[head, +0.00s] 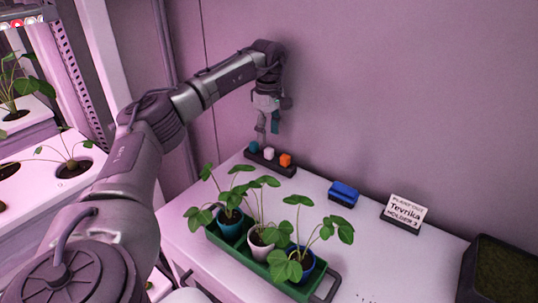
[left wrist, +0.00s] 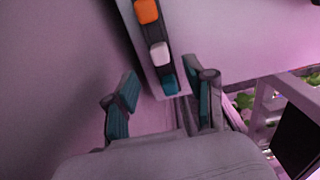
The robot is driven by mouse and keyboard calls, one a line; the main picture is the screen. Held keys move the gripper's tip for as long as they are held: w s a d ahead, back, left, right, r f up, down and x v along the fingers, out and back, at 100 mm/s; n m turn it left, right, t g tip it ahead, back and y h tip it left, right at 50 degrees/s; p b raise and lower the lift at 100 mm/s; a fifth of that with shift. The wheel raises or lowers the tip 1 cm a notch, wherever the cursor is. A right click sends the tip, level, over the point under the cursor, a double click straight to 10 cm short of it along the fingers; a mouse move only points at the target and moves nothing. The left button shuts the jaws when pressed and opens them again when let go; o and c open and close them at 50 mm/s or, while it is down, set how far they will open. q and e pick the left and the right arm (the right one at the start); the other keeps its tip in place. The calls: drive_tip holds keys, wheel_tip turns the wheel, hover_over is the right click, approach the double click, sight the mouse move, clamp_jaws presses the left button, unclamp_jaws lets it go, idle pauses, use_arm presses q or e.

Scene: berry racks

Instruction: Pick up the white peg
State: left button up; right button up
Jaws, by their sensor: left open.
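The white peg (head: 269,153) stands in a dark rack (head: 262,163) on the white table, between a teal peg (head: 254,147) and an orange peg (head: 285,160). In the left wrist view, the white peg (left wrist: 159,53) lies beyond the fingertips, with the teal peg (left wrist: 170,84) nearer and the orange peg (left wrist: 147,10) farther off. My left gripper (head: 268,134) is open, empty and points down above the rack, near its teal end. It also shows in the left wrist view (left wrist: 162,82), its teal-padded fingers spread. My right gripper is out of view.
A green tray (head: 237,257) with several potted plants stands in front of the rack. A blue block (head: 344,192) and a sign (head: 404,211) are to the right. The wall is close behind the rack. A dark planter (head: 498,272) sits at the far right.

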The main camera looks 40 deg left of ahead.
sight(269, 148)
use_arm(q)
drive_tip(key=shift+d+f+p, duration=0.15)
drive_tip(key=shift+f+p, duration=0.35)
drive_tip(key=shift+f, duration=2.6)
drive_tip(key=c, duration=0.8)
